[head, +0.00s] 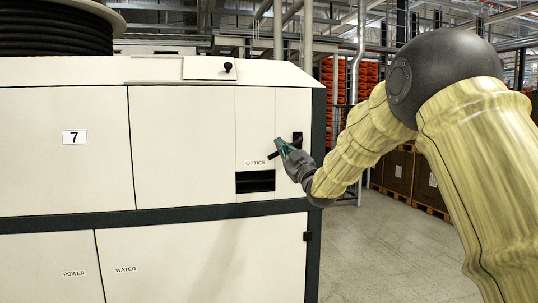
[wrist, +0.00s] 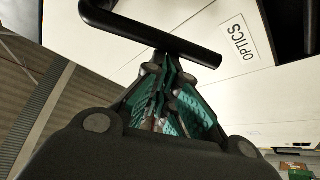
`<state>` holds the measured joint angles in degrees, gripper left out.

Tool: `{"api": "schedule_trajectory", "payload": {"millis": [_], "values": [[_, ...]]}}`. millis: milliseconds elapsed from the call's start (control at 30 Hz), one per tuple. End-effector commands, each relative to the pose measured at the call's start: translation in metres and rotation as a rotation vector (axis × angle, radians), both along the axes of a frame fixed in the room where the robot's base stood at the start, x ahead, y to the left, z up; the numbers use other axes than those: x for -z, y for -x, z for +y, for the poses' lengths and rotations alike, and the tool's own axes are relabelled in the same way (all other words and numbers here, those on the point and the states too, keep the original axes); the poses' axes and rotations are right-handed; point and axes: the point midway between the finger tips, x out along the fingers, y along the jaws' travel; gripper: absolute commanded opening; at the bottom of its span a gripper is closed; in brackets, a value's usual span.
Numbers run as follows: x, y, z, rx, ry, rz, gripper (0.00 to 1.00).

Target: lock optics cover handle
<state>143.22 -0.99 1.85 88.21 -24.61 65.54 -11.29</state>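The optics cover handle (head: 298,138) is a black bar on the upper right of the white cabinet front, right of the OPTICS label (head: 255,163). It sits tilted, with its lower left end passing behind my gripper (head: 282,147). In the wrist view the handle (wrist: 135,30) crosses above my gripper's teal fingers (wrist: 170,68). The fingers are drawn together, their tips at or very near the bar. The bar runs across the tips rather than clearly between them. I cannot tell whether they touch. The OPTICS label also shows in the wrist view (wrist: 238,37).
A dark rectangular opening (head: 255,182) lies below the OPTICS label. A black knob (head: 228,67) stands on the cabinet top, and a black coil drum (head: 55,30) is at top left. Wooden crates (head: 398,170) stand behind my arm. The floor (head: 375,245) right of the cabinet is clear.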

Motion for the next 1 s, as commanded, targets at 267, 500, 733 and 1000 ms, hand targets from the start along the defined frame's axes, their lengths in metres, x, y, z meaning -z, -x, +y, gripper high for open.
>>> {"api": "schedule_trajectory", "payload": {"millis": [267, 500, 733, 1000], "values": [[0.026, -0.004, -0.005, 0.0, 0.232, -0.045, 0.0], [0.041, -0.006, -0.015, 0.0, 0.455, -0.087, 0.0], [0.052, -0.009, -0.031, 0.001, 0.667, -0.126, 0.0], [0.061, -0.012, -0.049, 0.003, 0.883, -0.166, 0.0]]}}
